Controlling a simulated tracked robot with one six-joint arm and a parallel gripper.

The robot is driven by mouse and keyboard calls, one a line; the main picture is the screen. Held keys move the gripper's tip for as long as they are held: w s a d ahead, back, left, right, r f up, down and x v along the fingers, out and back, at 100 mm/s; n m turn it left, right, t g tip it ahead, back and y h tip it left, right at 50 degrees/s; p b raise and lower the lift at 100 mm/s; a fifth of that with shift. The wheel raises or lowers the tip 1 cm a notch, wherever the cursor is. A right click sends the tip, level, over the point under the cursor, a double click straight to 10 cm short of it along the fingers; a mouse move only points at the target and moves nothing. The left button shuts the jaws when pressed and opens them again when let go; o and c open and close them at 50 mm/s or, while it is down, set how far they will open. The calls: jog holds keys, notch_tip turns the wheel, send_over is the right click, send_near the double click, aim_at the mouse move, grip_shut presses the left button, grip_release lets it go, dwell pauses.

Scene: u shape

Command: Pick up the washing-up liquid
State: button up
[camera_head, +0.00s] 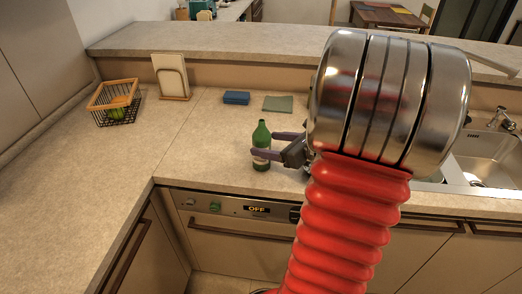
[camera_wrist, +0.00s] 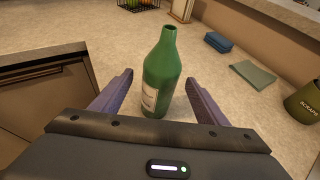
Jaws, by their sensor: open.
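The washing-up liquid looks like a green bottle with a pale label (camera_head: 262,135). It stands upright on the worktop near its front edge, above the appliance front. In the wrist view the green bottle (camera_wrist: 163,72) stands between the two purple fingers of my gripper (camera_wrist: 158,88). The fingers are open, one on each side, with a gap visible to the bottle. In the head view my gripper (camera_head: 270,145) reaches in from the right at the bottle's height. Part of the gripper is hidden behind my arm.
A blue sponge (camera_head: 236,98) and a folded green cloth (camera_head: 278,104) lie behind the bottle. A wire basket (camera_head: 115,103) and boards in a stand (camera_head: 171,77) are at the back left. A green scraps pot (camera_wrist: 304,103) stands right in the wrist view. A sink (camera_head: 490,160) is at the right.

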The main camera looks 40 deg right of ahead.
jog(key=shift+x, duration=1)
jog(key=shift+w, duration=0.1)
jog(key=shift+r+x, duration=0.2)
jog(key=shift+x, duration=2.35)
jog(key=shift+w, duration=0.1)
jog(key=c, duration=1.4)
